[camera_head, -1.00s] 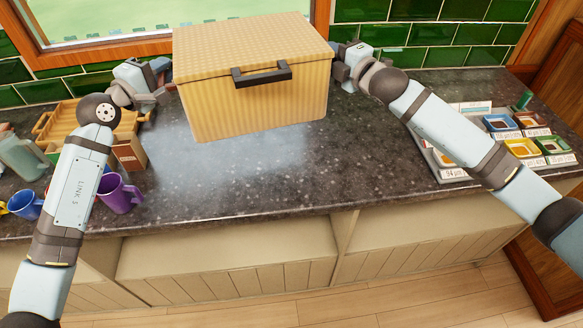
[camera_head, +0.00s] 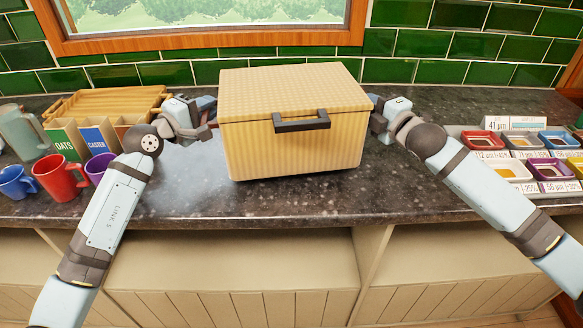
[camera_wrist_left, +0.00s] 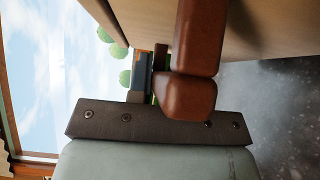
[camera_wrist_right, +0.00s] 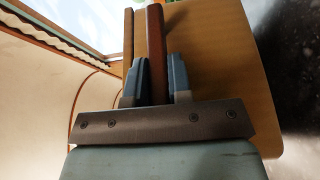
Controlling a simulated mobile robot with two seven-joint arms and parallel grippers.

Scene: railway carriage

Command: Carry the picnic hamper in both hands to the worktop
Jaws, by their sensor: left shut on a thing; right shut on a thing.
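The picnic hamper (camera_head: 295,135) is a tan woven box with a shut lid and a dark front clasp (camera_head: 300,121). It is level, over the dark speckled worktop (camera_head: 215,200), with a dark shadow under its base; I cannot tell whether it touches. My left gripper (camera_head: 208,120) is shut at its left side; the left wrist view shows a brown leather handle (camera_wrist_left: 200,35) at the fingers. My right gripper (camera_head: 378,115) is at its right side; in the right wrist view its fingers (camera_wrist_right: 158,80) are shut on the other brown handle (camera_wrist_right: 156,45).
Left on the worktop are a wooden crate (camera_head: 100,100), labelled boxes (camera_head: 70,143), a grey-green jug (camera_head: 24,135), and blue (camera_head: 17,182), red (camera_head: 58,177) and purple (camera_head: 98,168) mugs. Right are several coloured trays with labels (camera_head: 520,160). A tiled wall (camera_head: 430,72) and window stand behind.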

